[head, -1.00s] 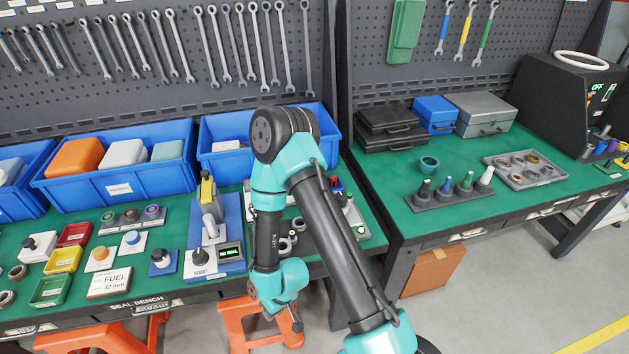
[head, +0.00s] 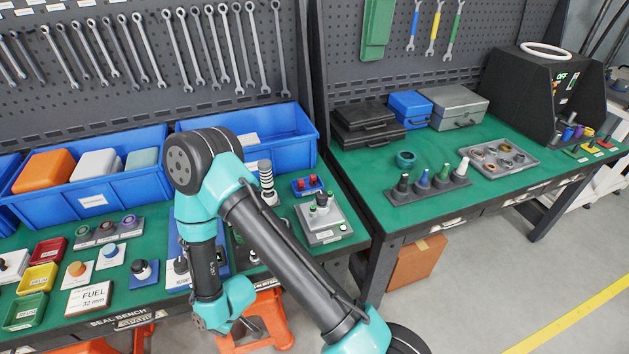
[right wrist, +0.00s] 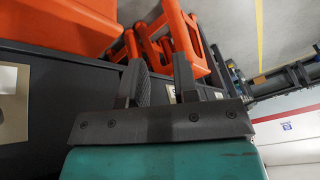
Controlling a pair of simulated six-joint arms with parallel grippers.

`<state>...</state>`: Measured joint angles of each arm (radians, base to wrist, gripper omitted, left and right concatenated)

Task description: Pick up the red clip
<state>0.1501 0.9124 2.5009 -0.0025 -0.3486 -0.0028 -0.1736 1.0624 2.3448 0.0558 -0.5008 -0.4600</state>
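Two small red pieces stand in a small blue tray (head: 307,185) at the back right of the seal bench. They are too small for me to tell whether either is the red clip. A red-marked small item (head: 606,143) also lies at the far right of the other bench, and its shape is unclear. My right arm crosses the seal bench in the head view, left of the blue tray. Its gripper shows in the right wrist view (right wrist: 158,72), with the fingers apart and nothing between them. My left gripper is out of view.
A grey device (head: 324,220) stands just in front of the small blue tray. Large blue bins (head: 95,200) line the back. Red (head: 48,250), yellow and green trays sit at left. An orange stool (right wrist: 180,45) is below the bench. A gap separates the benches.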

